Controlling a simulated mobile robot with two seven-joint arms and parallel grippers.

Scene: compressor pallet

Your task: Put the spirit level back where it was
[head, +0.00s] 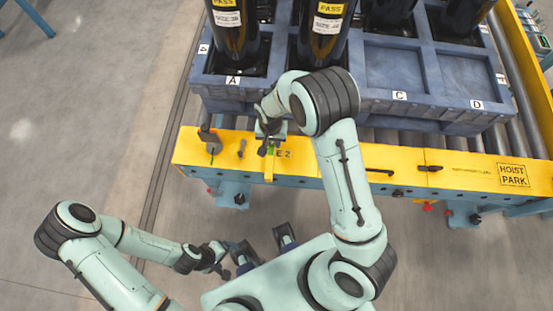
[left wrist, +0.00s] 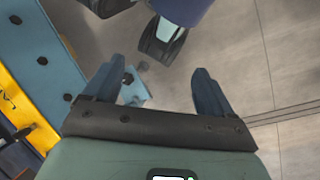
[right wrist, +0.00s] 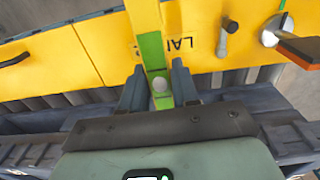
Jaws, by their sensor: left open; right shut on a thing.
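The spirit level is a narrow yellow and green bar (head: 269,170) at the yellow beam, on its left part in the head view. In the right wrist view its green part (right wrist: 152,47) with a round pale spot runs between the fingers. My right gripper (head: 268,138) is shut on it, and it also shows in the right wrist view (right wrist: 159,78). I cannot tell whether the bar touches the beam. My left gripper (head: 224,264) is open and empty, low and away from the beam; its spread fingers show in the left wrist view (left wrist: 160,88).
The yellow beam (head: 345,157) edges a roller conveyor. A blue pallet (head: 388,100) with dark cylinders stands behind it. Left of the level on the beam are a small grey tool (head: 241,149) and a round metal item with an orange-brown part (right wrist: 270,33). Grey floor is open at left.

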